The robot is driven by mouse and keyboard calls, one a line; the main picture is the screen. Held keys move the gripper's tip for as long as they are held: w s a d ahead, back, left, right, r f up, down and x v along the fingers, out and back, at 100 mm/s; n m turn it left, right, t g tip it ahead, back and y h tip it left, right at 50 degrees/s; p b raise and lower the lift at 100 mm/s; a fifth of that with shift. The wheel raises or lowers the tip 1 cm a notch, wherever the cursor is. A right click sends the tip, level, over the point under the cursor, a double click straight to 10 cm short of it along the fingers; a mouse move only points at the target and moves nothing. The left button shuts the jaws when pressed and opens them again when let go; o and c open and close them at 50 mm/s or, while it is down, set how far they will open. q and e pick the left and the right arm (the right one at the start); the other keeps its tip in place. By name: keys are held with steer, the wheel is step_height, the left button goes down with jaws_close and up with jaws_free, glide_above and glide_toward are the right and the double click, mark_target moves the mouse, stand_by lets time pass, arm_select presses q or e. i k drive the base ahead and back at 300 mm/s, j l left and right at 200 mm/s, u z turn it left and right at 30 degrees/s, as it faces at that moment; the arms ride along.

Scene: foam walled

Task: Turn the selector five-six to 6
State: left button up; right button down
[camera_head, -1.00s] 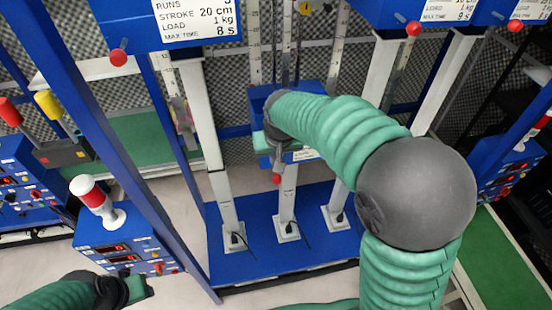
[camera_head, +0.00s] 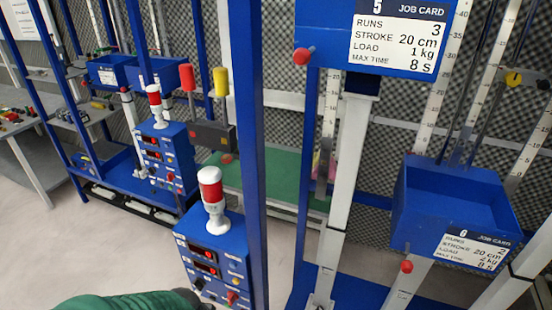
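A blue control box (camera_head: 215,262) with a red-and-white lamp (camera_head: 211,186) on top stands in the lower middle-left. Its sloping front has two red displays, small buttons and a red knob (camera_head: 232,297) low on the right. The knob's label and pointing direction are too small to read, and I cannot tell whether it is selector five-six. My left arm's green sleeve with a dark end crosses the bottom edge, just left of and below the box front. Its fingers are not visible. My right gripper is out of view.
Station 5's blue bin (camera_head: 330,52) hangs above right, with station 6's bin (camera_head: 455,205) lower right. A blue upright post (camera_head: 252,150) stands right beside the box. A similar lamp box (camera_head: 165,155) stands farther back. Pale floor (camera_head: 100,235) is clear to the left.

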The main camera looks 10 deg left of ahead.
mark_target(199, 284)
steer(key=i+j+u, duration=0.1)
steer(key=u, duration=0.95)
